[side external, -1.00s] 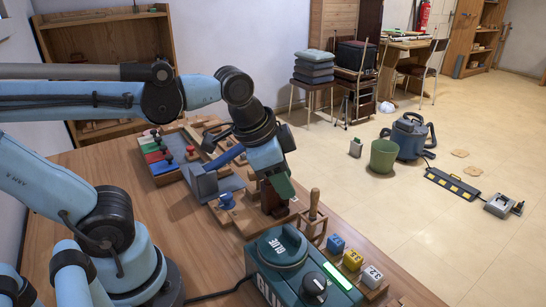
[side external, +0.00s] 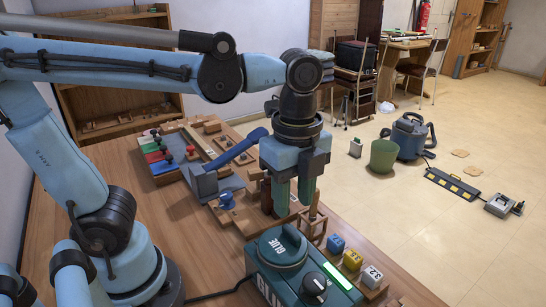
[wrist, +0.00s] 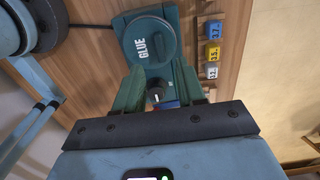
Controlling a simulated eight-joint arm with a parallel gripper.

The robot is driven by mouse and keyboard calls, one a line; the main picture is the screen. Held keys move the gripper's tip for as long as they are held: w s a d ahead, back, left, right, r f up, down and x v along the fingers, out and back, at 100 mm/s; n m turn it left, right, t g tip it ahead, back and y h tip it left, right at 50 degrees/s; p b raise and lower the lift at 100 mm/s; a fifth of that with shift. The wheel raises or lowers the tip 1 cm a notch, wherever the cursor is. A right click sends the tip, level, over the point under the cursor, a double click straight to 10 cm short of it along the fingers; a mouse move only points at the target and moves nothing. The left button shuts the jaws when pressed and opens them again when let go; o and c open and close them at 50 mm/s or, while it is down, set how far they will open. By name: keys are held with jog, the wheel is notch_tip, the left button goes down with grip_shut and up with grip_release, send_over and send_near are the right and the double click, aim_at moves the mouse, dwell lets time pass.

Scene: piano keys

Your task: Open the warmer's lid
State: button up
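The glue warmer is a dark green box (side external: 262,272) at the table's front right in the side external view. Its round lid (side external: 282,246), marked GLUE, lies flat and closed on top. A dark knob (side external: 314,284) and a lit green strip are on its right part. In the wrist view the lid (wrist: 150,41) is at the top, with a dark knob (wrist: 154,95) below it. My gripper (side external: 293,206) points down, behind and above the warmer, apart from the lid. Its two green fingers (wrist: 160,92) are spread with nothing held between them.
A wooden rack with an upright handle (side external: 312,213) stands close behind the warmer, near my fingers. Numbered blue, yellow and grey blocks (side external: 353,259) line its right side. A blue-handled tool (side external: 235,150) lies farther back. A cable runs left from the warmer.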

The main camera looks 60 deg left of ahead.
aim_at(292, 231)
jog(key=shift+f, duration=3.45)
grip_shut()
